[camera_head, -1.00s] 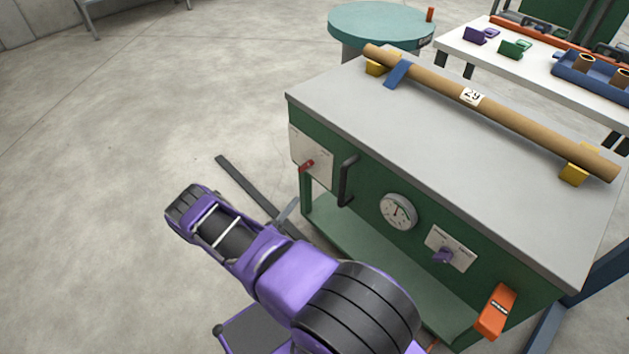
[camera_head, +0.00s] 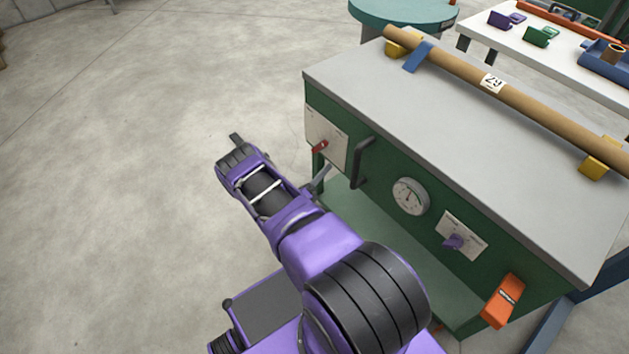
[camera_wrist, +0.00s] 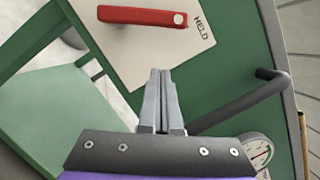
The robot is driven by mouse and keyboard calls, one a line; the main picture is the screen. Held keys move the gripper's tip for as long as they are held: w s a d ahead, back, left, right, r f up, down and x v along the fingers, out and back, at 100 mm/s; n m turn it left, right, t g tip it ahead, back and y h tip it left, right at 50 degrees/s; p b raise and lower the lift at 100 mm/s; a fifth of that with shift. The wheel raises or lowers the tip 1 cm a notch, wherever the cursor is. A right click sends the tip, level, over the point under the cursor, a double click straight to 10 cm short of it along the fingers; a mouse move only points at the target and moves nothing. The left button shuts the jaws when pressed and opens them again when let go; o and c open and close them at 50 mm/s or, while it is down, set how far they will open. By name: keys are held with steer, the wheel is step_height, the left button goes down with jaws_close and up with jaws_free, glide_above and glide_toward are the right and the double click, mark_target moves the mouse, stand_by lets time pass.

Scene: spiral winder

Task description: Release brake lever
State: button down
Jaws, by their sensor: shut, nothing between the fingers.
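The red brake lever (camera_head: 319,147) sits on a white plate (camera_head: 331,130) at the left end of the green cabinet front. In the wrist view the red lever (camera_wrist: 140,16) lies nearly level across its plate (camera_wrist: 160,50), near the word HELD. My gripper (camera_wrist: 160,72) is shut and empty. In the wrist view its fingertips show below the lever, with a gap in the picture between them. In the head view my purple arm hides most of the gripper.
A dark bar handle (camera_head: 362,163) stands out from the cabinet (camera_head: 400,240) right of the lever plate, close to my fingers in the wrist view. A dial gauge (camera_head: 410,196), a purple knob (camera_head: 455,242) and an orange part (camera_head: 503,300) are further right. Floor at left is clear.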

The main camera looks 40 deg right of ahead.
mark_target(320, 147)
steer(key=shift+w+d+r, duration=0.2)
steer(key=shift+w+r, duration=0.2)
steer(key=shift+w, duration=0.25)
steer(key=shift+w+d+r, duration=0.25)
steer(key=shift+w+r, duration=0.2)
steer(key=shift+w, duration=0.15)
steer(key=shift+w+d+r, duration=0.2)
steer(key=shift+w+r, duration=0.2)
steer(key=shift+w, duration=0.25)
steer(key=shift+r, duration=0.1)
steer(key=shift+w+r+n, duration=0.1)
steer(key=shift+w+n, duration=0.05)
steer(key=shift+n, duration=0.25)
